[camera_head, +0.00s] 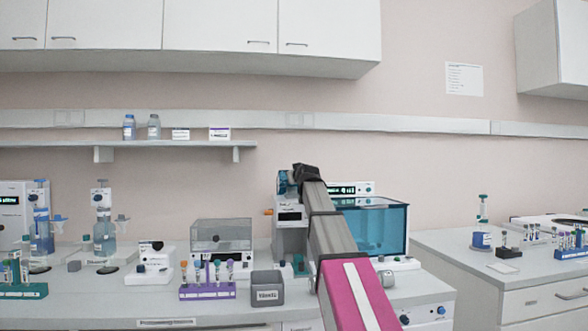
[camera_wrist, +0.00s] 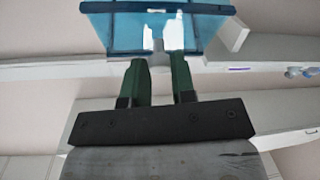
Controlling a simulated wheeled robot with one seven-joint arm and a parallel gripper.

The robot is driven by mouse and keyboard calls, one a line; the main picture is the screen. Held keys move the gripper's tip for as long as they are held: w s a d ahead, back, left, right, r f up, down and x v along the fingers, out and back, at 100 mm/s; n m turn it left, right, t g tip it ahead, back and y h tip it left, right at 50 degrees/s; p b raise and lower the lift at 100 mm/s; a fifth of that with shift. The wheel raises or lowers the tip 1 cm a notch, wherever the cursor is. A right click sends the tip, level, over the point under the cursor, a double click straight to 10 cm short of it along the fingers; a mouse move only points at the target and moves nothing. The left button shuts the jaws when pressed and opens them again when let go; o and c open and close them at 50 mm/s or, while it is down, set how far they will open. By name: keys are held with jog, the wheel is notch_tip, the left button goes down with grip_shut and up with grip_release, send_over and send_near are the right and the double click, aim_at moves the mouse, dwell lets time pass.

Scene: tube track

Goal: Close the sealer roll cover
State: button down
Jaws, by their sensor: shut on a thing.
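The sealer (camera_head: 289,215) stands on the bench at the centre of the head view, partly hidden behind my arm. Its blue see-through roll cover (camera_wrist: 112,30) fills the top of the wrist view, with a dark bar along its upper edge. A small blue part of it (camera_head: 283,183) shows at the sealer's top in the head view. My gripper (camera_wrist: 160,60) reaches the cover with its two green fingers, shut on it with a gap between them. Pale shapes show at the fingertips. The exact contact is unclear, and the cover's angle is hard to tell.
A teal-walled tank (camera_head: 378,228) stands close to the right of the sealer. A grey bin (camera_head: 267,289), a purple tube rack (camera_head: 207,291) and a clear-lidded device (camera_head: 221,237) are to the left. A wall shelf (camera_head: 170,144) is at upper left. Space above the sealer is clear.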

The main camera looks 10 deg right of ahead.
aim_at(296, 201)
jog(key=shift+s+f+t, duration=0.45)
jog(key=shift+f+t, duration=0.05)
jog(key=shift+f, duration=0.3)
jog(key=shift+s+f+t, duration=0.45)
jog(key=shift+f+t, duration=0.05)
jog(key=shift+f, duration=0.25)
jog(key=shift+s+f, duration=0.3)
jog(key=shift+f, duration=0.8)
jog(key=shift+s+f, duration=0.25)
jog(key=shift+f, duration=0.9)
jog(key=c, duration=0.9)
grip_release()
jog(key=shift+c, duration=0.2)
jog(key=shift+s, duration=0.25)
jog(key=s+d+f, duration=0.1)
jog(key=s, duration=0.9)
jog(key=shift+f, duration=0.15)
